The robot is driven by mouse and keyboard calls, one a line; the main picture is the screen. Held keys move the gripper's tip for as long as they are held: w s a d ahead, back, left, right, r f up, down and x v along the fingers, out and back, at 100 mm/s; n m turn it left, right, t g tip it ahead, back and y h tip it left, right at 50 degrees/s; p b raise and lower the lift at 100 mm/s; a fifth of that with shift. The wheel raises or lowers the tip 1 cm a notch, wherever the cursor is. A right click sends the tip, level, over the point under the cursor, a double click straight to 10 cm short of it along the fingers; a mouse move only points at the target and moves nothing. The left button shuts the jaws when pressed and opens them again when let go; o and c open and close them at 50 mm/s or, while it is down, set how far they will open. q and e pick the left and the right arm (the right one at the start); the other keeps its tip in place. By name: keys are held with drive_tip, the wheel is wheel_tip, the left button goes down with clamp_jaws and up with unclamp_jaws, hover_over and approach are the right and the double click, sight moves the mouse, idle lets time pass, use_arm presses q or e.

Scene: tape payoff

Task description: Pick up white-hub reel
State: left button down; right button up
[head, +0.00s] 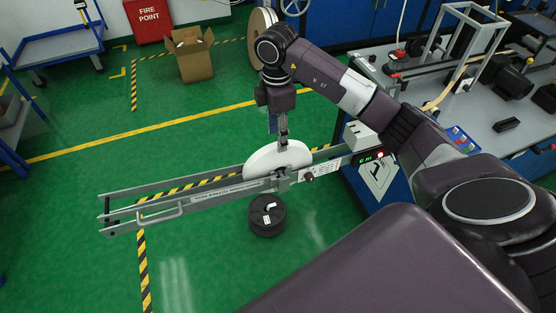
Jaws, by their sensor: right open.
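A large white disc-shaped reel (262,162) stands on edge in the long grey payoff frame (225,191), its lower part hidden behind the rails. I cannot make out its hub. My right gripper (283,142) points down at the top of this reel, open; whether it touches the reel is too small to tell. A dark round reel-like object (267,222) with a white patch on top is below the frame. Another reel with pale flanges (262,22) stands at the back, partly behind my right arm. My left gripper is out of view.
The payoff frame juts left from a blue-sided workbench (365,185) over open green floor. A cardboard box (193,62), a red fire-point box (147,20) and a blue cart (55,45) stand farther back. Metal rigs and dark devices sit on the bench.

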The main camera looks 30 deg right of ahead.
drive_tip(key=p, duration=0.2)
hover_over(278, 168)
drive_tip(key=w, duration=0.1)
drive_tip(key=f, duration=0.2)
drive_tip(key=d+f, duration=0.1)
drive_tip(key=f, duration=0.1)
drive_tip(key=shift+w+f, duration=0.1)
drive_tip(key=shift+f, duration=0.9)
clamp_jaws()
drive_tip(key=shift+w+r, duration=0.1)
